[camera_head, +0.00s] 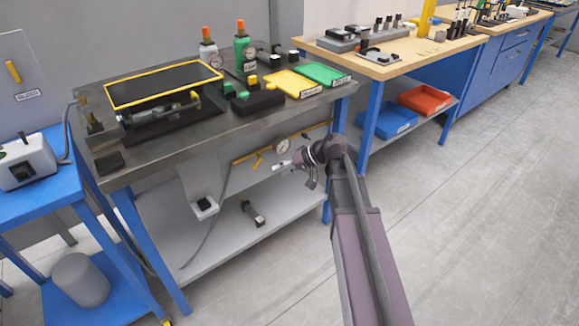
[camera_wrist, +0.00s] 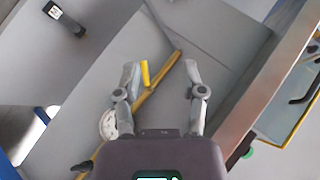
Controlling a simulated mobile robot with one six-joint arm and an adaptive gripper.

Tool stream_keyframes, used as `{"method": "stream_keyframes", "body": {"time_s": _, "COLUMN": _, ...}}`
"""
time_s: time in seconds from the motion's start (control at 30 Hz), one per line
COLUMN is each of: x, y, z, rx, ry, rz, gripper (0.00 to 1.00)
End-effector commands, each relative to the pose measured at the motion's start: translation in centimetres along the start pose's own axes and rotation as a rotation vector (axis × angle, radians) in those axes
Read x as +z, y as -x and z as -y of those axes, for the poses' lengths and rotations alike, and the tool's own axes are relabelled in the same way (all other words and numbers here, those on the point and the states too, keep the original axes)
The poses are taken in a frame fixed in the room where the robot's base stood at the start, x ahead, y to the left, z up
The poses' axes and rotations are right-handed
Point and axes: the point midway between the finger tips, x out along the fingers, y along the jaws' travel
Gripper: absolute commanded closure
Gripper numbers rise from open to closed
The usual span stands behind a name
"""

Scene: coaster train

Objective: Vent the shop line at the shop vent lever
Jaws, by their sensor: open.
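A yellow pipe line (camera_head: 243,160) runs below the front edge of the grey workbench, with a short yellow lever (camera_head: 258,161) sticking out from it. In the wrist view the lever (camera_wrist: 145,74) stands between my two fingers, closer to the left one. The yellow pipe (camera_wrist: 166,70) crosses behind it at a slant. My gripper (camera_wrist: 161,68) is open and empty; whether a finger touches the lever I cannot tell. In the head view my gripper (camera_head: 285,165) is to the right of the lever, just below a round gauge (camera_head: 283,146). No label on the lever is readable.
A grey lower shelf (camera_head: 235,240) lies beneath. A hose (camera_head: 215,215) hangs left of the lever. Open floor (camera_head: 480,220) lies to the right.

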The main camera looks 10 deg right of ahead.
Motion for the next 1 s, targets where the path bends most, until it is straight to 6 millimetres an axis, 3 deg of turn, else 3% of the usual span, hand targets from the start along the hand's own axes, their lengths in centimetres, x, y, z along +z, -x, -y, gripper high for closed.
{"method": "stream_keyframes", "body": {"time_s": 1.0, "x": 4.7, "y": 3.3, "z": 5.3, "rx": 0.29, "ry": -0.078, "rz": 0.17, "gripper": 0.47}}
